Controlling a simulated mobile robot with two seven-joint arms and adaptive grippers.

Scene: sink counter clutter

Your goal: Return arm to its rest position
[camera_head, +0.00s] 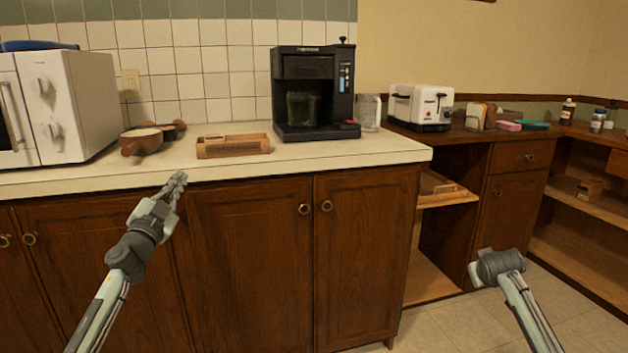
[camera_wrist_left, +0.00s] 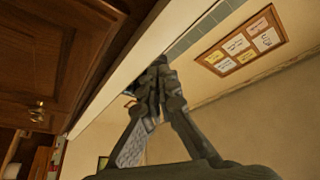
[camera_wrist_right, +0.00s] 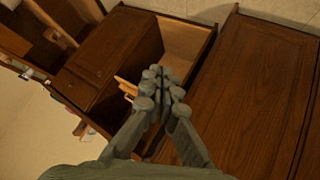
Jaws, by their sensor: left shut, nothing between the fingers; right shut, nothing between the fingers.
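My left gripper (camera_head: 177,182) is in front of the counter's front edge in the head view, with its fingers pointing up and together. It also shows in the left wrist view (camera_wrist_left: 160,75), shut with nothing held. My right arm shows at the lower right of the head view, where its fingertips cannot be made out. In the right wrist view my right gripper (camera_wrist_right: 160,75) is shut and empty, in front of the brown cabinets. Both arms are apart from the things on the counter.
The pale counter (camera_head: 390,150) carries a microwave (camera_head: 85,105), a wooden block (camera_head: 233,147), brown bowls (camera_head: 140,141) and a black coffee maker (camera_head: 313,90). A white toaster (camera_head: 421,106) stands on the lower brown counter. Cabinet doors (camera_head: 250,260) are close behind my left arm. Tiled floor (camera_head: 440,330) is open between the arms.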

